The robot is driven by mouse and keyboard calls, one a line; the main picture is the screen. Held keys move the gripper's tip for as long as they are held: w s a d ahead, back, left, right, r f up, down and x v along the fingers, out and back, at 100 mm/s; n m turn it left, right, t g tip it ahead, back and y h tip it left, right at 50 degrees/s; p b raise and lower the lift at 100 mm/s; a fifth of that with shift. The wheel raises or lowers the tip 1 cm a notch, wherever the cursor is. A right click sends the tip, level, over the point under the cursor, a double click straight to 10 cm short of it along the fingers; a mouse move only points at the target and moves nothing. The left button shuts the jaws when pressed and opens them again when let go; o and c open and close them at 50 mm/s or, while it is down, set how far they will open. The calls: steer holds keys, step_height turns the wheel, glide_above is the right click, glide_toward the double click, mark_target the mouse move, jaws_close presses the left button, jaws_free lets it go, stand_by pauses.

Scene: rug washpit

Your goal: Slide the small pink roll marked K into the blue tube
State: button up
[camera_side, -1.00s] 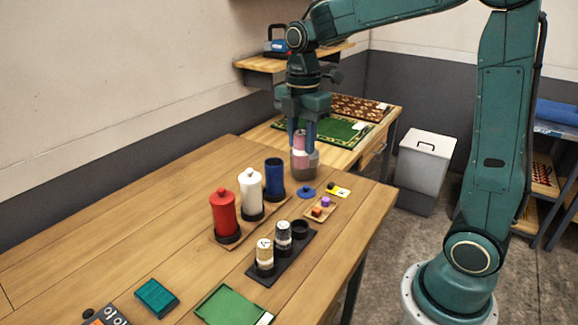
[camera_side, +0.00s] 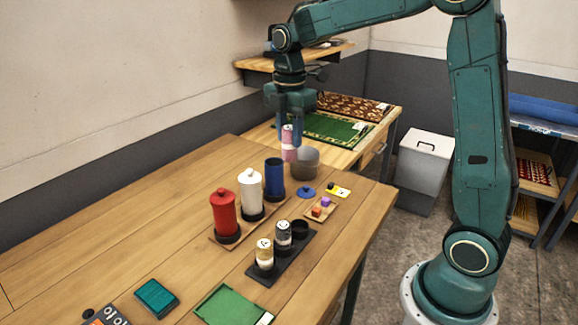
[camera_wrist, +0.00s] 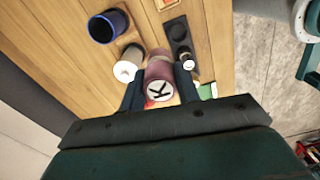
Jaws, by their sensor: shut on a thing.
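The small pink roll (camera_side: 288,143) is upright between the fingers of my gripper (camera_side: 286,132), which is shut on it. In the wrist view the roll (camera_wrist: 160,80) shows its white end marked K, and the fingers (camera_wrist: 158,88) press on both its sides. The blue tube (camera_side: 274,178) stands upright and uncapped in a dark base on the wooden table, below and a little left of the held roll in the side view. Its open mouth also shows in the wrist view (camera_wrist: 103,28). The roll is above the tube and apart from it.
A grey pot (camera_side: 305,163) stands right of the blue tube. A white lidded tube (camera_side: 251,194) and red one (camera_side: 223,212) stand left of it. A blue lid (camera_side: 307,192) lies nearby. A black rack (camera_side: 282,256) holds two rolls. The table's left part is clear.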

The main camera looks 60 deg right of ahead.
steer(key=w+d+f, duration=0.4)
steer(key=w+d, duration=0.2)
steer(key=w, duration=0.3)
steer(key=shift+w+d+f, duration=0.25)
steer(key=shift+w+d, duration=0.15)
steer(key=shift+f, duration=0.1)
steer(key=shift+f, duration=0.95)
steer(key=shift+f, duration=2.2)
stand_by(1.4)
steer(key=o, duration=1.1)
steer(key=shift+c, duration=0.2)
steer(key=shift+r, duration=0.2)
